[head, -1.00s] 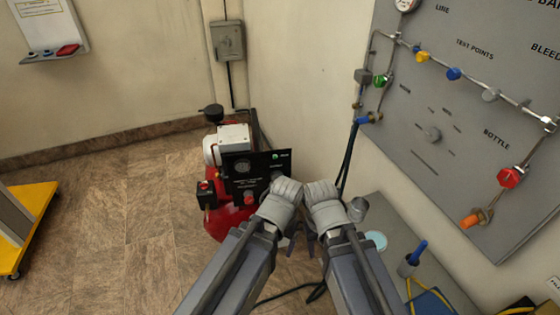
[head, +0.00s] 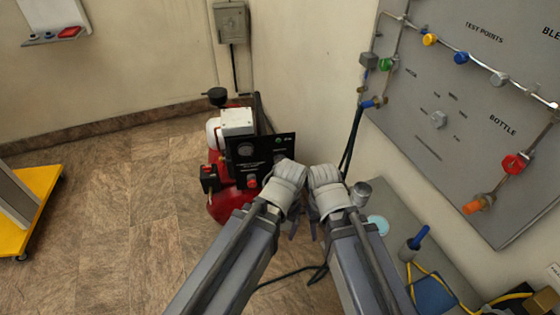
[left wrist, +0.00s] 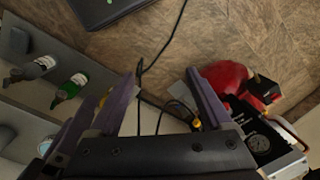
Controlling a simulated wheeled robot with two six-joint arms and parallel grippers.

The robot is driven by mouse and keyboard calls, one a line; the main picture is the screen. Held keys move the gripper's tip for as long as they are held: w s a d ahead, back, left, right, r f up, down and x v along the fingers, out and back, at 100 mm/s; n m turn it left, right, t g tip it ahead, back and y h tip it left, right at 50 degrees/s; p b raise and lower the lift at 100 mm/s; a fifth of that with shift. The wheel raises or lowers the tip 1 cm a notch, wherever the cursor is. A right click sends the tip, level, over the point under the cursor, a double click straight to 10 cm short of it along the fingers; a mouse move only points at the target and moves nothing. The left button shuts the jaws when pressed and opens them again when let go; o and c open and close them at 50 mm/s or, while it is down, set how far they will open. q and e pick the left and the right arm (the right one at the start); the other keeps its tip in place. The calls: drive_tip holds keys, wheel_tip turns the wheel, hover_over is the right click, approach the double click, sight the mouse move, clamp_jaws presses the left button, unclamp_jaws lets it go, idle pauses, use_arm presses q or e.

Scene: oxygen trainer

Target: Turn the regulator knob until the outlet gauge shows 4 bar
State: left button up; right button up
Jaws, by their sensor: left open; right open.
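A black control panel (head: 240,139) stands in front of the red compressor in the head view, with a round gauge (head: 245,149) on its left and a red knob (head: 252,182) below. I cannot tell which control is the regulator knob, and the gauge reading is too small to read. The left wrist view shows a gauge (left wrist: 259,143) at lower right. My left gripper (left wrist: 165,72) is open with nothing between its fingers; its wrist hides the panel's right part in the head view. My right gripper (head: 313,230) is open beside it, its fingers mostly hidden.
The red compressor tank (head: 226,207) stands on the tiled floor near the wall corner. A grey valve board (head: 420,155) hangs at right, above a grey bench (head: 385,258). A yellow cart (head: 38,185) stands at far left. The floor between is clear.

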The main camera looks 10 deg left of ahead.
use_arm(q)
drive_tip(key=w+a+f+n+t+y+b, duration=0.4)
drive_tip(key=w+a+f+b, duration=0.4)
drive_tip(key=b, duration=0.6)
drive_tip(key=w+a+f+n+t+y+b, duration=0.2)
drive_tip(key=w+a+f+n+t+b, duration=0.3)
drive_tip(key=w+f+b, duration=0.75)
drive_tip(key=w+a+f+m+t+h+b, duration=0.1)
drive_tip(key=w+f+t+b, duration=0.5)
drive_tip(key=b, duration=1.7)
drive_tip(key=f+m+t+h, duration=0.1)
drive_tip(key=t, duration=0.1)
drive_tip(key=shift+w+a+t, duration=0.15)
drive_tip(key=shift+w+t, duration=0.15)
drive_tip(key=shift+w, duration=0.05)
drive_tip(key=shift+w+f, duration=0.1)
